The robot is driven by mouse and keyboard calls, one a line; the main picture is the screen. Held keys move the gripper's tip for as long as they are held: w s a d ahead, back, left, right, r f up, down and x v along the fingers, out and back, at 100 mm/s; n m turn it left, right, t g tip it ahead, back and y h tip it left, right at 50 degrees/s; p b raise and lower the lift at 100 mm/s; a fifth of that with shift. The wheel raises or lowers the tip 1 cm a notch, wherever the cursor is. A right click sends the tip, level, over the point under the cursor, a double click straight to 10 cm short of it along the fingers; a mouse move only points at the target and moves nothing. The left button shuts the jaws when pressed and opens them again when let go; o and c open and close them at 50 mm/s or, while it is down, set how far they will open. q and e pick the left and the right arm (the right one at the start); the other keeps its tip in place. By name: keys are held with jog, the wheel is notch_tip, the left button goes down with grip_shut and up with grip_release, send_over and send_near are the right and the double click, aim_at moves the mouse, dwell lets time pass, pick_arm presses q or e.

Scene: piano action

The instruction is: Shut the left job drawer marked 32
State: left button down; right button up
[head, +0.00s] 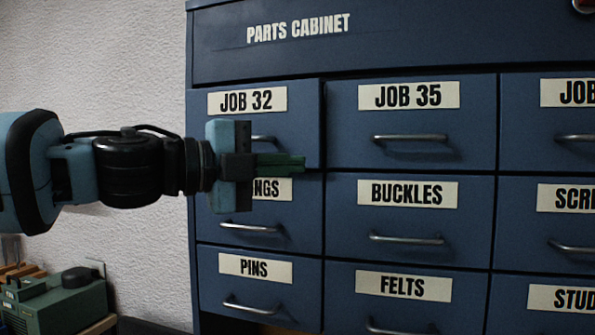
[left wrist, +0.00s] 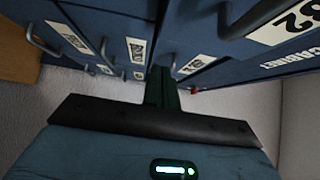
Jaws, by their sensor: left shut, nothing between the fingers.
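The drawer marked JOB 32 (head: 303,130) is at the top left of the blue cabinet in the head view. Its front appears to stand out slightly from the neighbouring fronts. Its label (left wrist: 285,22) shows partly at the upper right of the left wrist view. My left gripper (head: 293,162) is shut and empty, its dark green fingers pointing right across the drawer's lower edge. The gripper covers part of the drawer's handle (head: 264,138). The fingers also show in the left wrist view (left wrist: 162,82). I cannot tell whether they touch the drawer. My right gripper is out of view.
The JOB 35 drawer (head: 347,125) is to the right, the BUCKLES drawer (head: 340,225) below that. The PINS drawer (head: 210,290) is low on the left. A green machine (head: 70,300) stands at lower left, before a pale wall (head: 90,60).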

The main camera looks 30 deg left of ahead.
aim_at(270, 130)
pick_arm(q)
jog(key=w, duration=0.1)
jog(key=w+a, duration=0.1)
jog(key=w, duration=0.1)
jog(key=shift+w, duration=0.35)
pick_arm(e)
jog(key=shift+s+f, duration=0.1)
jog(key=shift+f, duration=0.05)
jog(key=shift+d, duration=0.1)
pick_arm(q)
jog(key=shift+w+a+f+b, duration=0.15)
jog(key=shift+w+b, duration=0.1)
jog(key=shift+w, duration=0.25)
jog(key=shift+w+a+b, duration=0.1)
jog(key=shift+w+b, duration=0.15)
jog(key=shift+w, duration=0.3)
jog(key=shift+w+a+f+b, duration=0.15)
jog(key=shift+w+b, duration=0.1)
jog(key=shift+w, duration=0.25)
jog(key=shift+s+a+r, duration=0.1)
jog(key=shift+a+r, duration=0.05)
jog(key=shift+r, duration=0.25)
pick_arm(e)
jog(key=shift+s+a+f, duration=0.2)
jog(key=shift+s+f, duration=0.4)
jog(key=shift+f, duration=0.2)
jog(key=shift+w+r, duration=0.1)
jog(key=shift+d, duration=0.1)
